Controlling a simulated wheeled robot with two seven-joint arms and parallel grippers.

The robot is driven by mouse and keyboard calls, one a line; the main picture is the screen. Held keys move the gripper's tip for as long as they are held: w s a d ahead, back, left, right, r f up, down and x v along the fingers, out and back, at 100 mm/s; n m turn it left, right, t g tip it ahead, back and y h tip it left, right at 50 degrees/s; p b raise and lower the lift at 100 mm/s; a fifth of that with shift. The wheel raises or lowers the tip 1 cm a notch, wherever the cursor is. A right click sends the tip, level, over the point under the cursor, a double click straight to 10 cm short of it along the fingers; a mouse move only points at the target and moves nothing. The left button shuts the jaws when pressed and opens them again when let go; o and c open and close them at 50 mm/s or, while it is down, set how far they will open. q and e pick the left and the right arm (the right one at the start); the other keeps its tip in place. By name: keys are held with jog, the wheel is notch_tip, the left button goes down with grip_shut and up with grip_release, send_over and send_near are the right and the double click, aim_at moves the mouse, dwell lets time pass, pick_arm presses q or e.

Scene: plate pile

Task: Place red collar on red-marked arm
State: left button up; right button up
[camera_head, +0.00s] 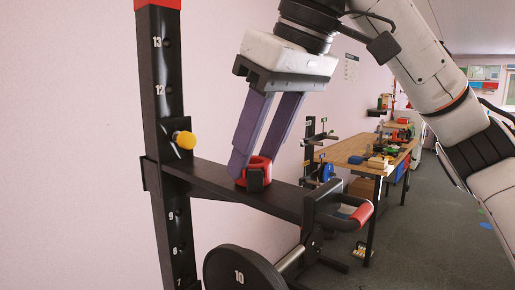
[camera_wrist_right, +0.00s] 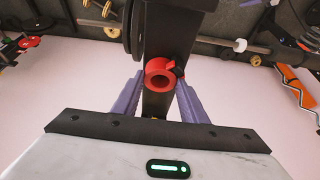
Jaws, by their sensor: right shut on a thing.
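The red collar (camera_head: 258,167) is a thick ring with a black knob on its side. It is at the top face of a black horizontal beam (camera_head: 290,203). My right gripper (camera_head: 250,168) comes down from above with its purple fingers shut on the collar. In the right wrist view the collar (camera_wrist_right: 159,76) lies between the two fingertips, its hole facing the camera. My left gripper is not in view.
A numbered black upright (camera_head: 163,90) with a yellow knob (camera_head: 184,140) carries the beam. A black plate marked 10 (camera_head: 238,272) hangs below on a metal sleeve (camera_head: 291,259). A wooden table (camera_head: 350,150) with small items stands behind at right.

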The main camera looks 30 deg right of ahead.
jog(key=o, duration=1.1)
jog(key=shift+f, duration=0.45)
jog(key=shift+r, duration=0.1)
jog(key=shift+r, duration=0.1)
jog(key=v, duration=1.3)
jog(key=shift+w+r, duration=0.2)
jog(key=shift+w, duration=0.15)
jog(key=shift+a, duration=0.1)
